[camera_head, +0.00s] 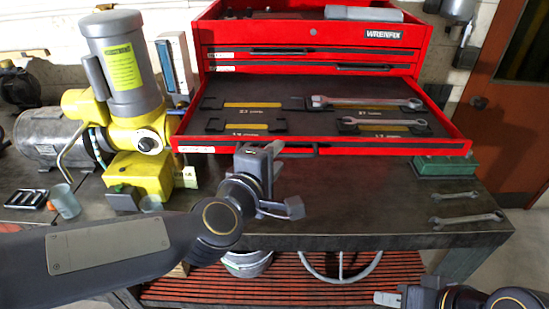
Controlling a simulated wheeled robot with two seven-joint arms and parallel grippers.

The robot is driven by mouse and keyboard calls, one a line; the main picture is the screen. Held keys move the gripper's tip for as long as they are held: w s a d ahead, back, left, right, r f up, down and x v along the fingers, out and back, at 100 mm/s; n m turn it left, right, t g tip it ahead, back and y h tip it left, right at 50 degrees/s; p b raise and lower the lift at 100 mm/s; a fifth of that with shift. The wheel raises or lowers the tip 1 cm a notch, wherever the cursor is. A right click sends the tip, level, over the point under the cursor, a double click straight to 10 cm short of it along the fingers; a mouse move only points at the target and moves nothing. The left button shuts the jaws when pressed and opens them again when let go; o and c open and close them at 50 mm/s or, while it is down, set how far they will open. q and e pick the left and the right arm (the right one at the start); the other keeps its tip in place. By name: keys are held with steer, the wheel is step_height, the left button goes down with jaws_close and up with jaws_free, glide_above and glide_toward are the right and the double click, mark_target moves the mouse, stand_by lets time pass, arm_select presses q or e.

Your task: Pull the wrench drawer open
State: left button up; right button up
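The wrench drawer (236,141) is the lowest drawer of the red cabinet and stands pulled well out. Its dark tray shows outlined slots; two wrenches (365,101) lie in the right-hand slots and the left slots look empty. A dark handle (301,151) runs along the drawer front. My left gripper (282,178) is in front of and below the left part of this handle. Its fingers are spread apart, with nothing visible between them; whether the upper finger touches the handle is unclear. My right gripper (388,299) is low at the right, partly cut off by the frame.
The red cabinet (310,35) stands on a dark workbench (350,205). A yellow and grey pump (128,75) stands left of the drawer. Two wrenches (466,219) lie on the bench at right, near a green box (445,165). The bench's front middle is clear.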

arm_select(q)
steer(key=shift+r, duration=0.1)
steer(key=p+v, duration=0.1)
steer(key=v, duration=0.7)
stand_by(0.4)
steer(key=s+a+f+m+g+y, duration=0.1)
steer(key=s+a+f+m+g, duration=0.3)
steer(key=s+a+f+m, duration=0.2)
steer(key=s+a+f+m+g+y, duration=0.1)
steer(key=s+a+f+m+g, duration=0.4)
steer(key=a, duration=0.5)
step_height(320, 180, down, 3)
steer(key=shift+s+a+f+m, duration=0.2)
steer(key=shift+s+a+m, duration=0.2)
steer(key=shift+s+m, duration=0.55)
